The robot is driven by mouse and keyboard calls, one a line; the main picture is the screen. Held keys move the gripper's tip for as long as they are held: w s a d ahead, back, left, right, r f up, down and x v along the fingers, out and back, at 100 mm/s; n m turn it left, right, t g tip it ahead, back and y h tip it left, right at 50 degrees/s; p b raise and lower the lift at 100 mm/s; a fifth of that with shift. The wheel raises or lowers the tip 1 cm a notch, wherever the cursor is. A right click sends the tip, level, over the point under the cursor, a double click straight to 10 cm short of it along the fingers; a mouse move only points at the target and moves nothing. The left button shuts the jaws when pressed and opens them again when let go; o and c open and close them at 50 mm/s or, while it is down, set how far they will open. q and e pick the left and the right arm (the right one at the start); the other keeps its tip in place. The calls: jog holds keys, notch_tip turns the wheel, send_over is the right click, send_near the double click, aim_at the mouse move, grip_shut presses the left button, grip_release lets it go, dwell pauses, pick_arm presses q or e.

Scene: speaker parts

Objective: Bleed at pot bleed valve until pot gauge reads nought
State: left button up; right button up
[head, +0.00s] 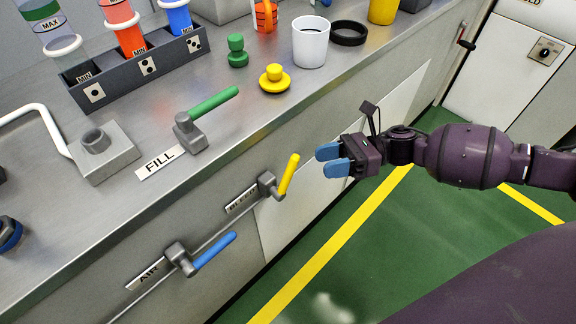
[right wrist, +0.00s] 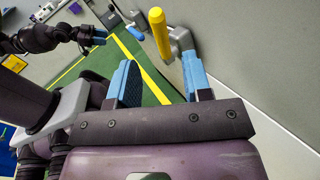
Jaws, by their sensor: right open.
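The bleed valve has a yellow lever (head: 288,175) on a grey body (head: 267,185) on the bench's front face, beside a label partly readable as BLEED (head: 242,199). The lever tilts up and outward. My right gripper (head: 328,160) is open and empty, a short way right of the lever, fingers pointing at it. In the right wrist view the yellow lever (right wrist: 160,33) shows beyond the gap between the blue fingers, not touched. My left gripper (right wrist: 98,37) shows small at the upper left of that view; its opening is unclear. I cannot make out a pot gauge.
A blue AIR lever (head: 213,252) is lower left on the same face. A green FILL lever (head: 213,102) stands on the bench top (head: 130,205). A white cup (head: 310,45), a yellow knob (head: 274,79) and a tube rack (head: 150,66) stand behind. The green floor (head: 375,240) is open.

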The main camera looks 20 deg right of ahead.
aim_at(289, 170)
jog(key=a, duration=0.2)
jog(key=w+a, duration=0.1)
jog(key=a, duration=0.2)
jog(key=a+b, duration=0.1)
jog(key=a, duration=0.2)
jog(key=shift+w+a, duration=0.2)
jog(key=shift+w, duration=0.1)
grip_shut()
